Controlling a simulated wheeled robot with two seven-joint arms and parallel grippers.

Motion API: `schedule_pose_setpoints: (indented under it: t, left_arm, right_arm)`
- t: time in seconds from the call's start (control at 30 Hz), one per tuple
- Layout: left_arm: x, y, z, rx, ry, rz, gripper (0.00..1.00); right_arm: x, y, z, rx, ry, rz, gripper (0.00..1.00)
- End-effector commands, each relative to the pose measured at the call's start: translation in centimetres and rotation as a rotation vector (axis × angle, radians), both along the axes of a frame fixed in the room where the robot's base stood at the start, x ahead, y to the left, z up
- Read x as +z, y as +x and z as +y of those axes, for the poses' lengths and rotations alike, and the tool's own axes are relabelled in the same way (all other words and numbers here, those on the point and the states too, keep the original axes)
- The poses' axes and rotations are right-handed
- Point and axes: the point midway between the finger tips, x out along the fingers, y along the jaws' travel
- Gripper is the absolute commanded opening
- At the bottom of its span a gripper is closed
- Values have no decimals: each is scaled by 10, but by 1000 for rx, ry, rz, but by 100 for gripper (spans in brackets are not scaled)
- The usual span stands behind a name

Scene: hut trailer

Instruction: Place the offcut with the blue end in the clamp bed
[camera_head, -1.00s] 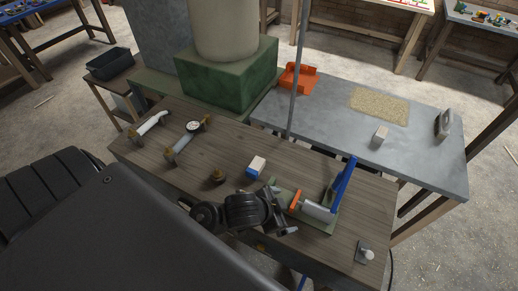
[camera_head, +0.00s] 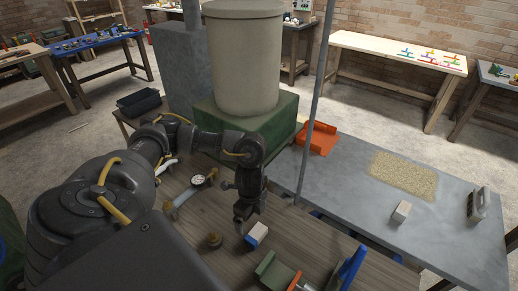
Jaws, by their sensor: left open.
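The offcut with the blue end (camera_head: 257,235) lies on the wooden bench (camera_head: 195,215), its pale wood end up and to the right. My left gripper (camera_head: 241,226) points down just left of the offcut, with its fingers open and close to the block; whether they touch it I cannot tell. The clamp bed (camera_head: 270,270) is green and sits in front and right of the offcut, with an orange jaw (camera_head: 294,281) and a blue lever (camera_head: 351,268); its lower part is cut off by the picture edge. My right gripper is not in view.
The grey table (camera_head: 345,195) behind holds an orange tray (camera_head: 317,139), a tan mat (camera_head: 402,176), another pale block (camera_head: 402,211) and a grey-handled tool (camera_head: 477,204). A thin pole (camera_head: 314,95) rises behind the bench.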

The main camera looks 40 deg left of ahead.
Motion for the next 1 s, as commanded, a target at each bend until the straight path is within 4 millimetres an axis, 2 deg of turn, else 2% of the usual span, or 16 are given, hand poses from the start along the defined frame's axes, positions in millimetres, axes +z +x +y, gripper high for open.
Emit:
schedule_pose_setpoints:
  t: [0.13, 0.43, 0.77, 1.0]
  left_arm:
    - [-6, 1, -1, -3, 2, 3, 100]
    - [-50, 1, -2, -3, 0, 2, 100]
    - [-63, 1, -1, 0, 1, 2, 100]
    - [-98, 3, -1, 0, 0, 1, 100]
  right_arm:
    - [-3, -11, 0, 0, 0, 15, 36]
    - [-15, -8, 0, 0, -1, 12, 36]
    - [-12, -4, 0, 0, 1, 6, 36]
    - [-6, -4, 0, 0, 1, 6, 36]
